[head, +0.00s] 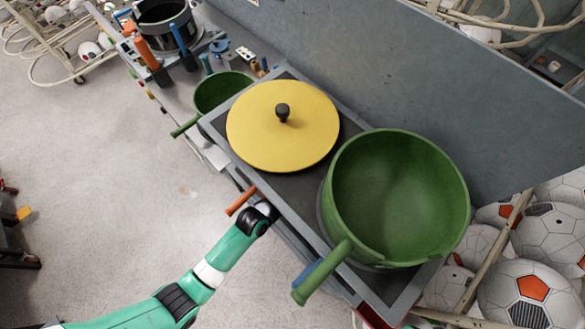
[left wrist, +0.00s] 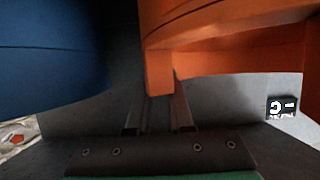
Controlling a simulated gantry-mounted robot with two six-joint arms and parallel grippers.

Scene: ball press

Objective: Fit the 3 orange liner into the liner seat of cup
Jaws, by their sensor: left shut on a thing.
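My left gripper (left wrist: 157,102) is shut on the downward tab of a large curved orange piece (left wrist: 225,30), likely an orange liner, in the left wrist view. In the head view my left wrist (head: 262,212) is at the front edge of the bench, and a short orange bar (head: 241,201) shows beside it; I cannot tell if it is the held piece. My left fingers are hidden there. A large green handled pot (head: 395,200), possibly the cup, stands on the right of the bench. My right gripper is not in view.
A yellow lid (head: 265,135) with a black knob lies left of the pot. A blue piece (head: 308,272) sits beside the pot's handle. A blue surface (left wrist: 50,60) is close on the left in the wrist view. A smaller green pot (head: 222,90) stands farther back.

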